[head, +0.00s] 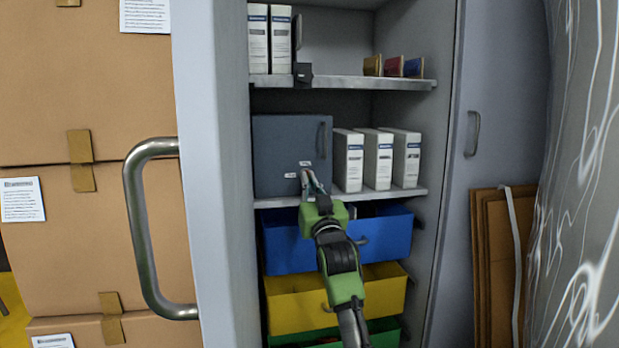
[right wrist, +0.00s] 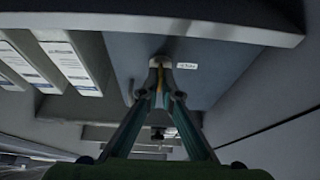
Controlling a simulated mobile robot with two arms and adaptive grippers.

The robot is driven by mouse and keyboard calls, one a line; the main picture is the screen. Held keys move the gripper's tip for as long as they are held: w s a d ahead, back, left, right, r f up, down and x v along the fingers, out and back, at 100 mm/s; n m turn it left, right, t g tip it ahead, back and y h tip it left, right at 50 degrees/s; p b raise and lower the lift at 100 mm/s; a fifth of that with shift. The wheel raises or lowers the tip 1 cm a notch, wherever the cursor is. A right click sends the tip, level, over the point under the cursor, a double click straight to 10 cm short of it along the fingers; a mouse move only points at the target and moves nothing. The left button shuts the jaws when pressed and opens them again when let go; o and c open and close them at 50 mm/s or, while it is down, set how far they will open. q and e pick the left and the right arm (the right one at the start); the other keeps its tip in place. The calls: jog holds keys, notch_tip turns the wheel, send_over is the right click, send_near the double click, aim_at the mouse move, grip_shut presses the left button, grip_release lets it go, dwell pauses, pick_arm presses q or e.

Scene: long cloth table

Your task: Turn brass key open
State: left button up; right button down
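A dark blue-grey lockbox (head: 280,150) with a handle at its right stands on the middle shelf of the open cabinet. My right gripper (head: 312,182) reaches up to the lower part of its front. In the right wrist view the box door (right wrist: 205,65) fills the top middle, and the fingertips come together on a small brass-toned piece, the key (right wrist: 160,61), at the door face. The fingers cover most of the key, so its angle cannot be read. The door looks closed. My left gripper is not in view.
White binders (head: 378,160) stand right of the box. Below are a blue bin (head: 385,238) and a yellow bin (head: 300,305). An upper shelf (head: 345,83) lies above. At left, a cabinet door with a large metal handle (head: 135,215) stands before cardboard boxes (head: 85,240).

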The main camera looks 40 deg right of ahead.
jog(key=shift+r, duration=0.1)
dwell(0.3)
jog(key=c, duration=2.3)
grip_release()
jog(key=v, duration=1.2)
jog(key=shift+w, duration=0.1)
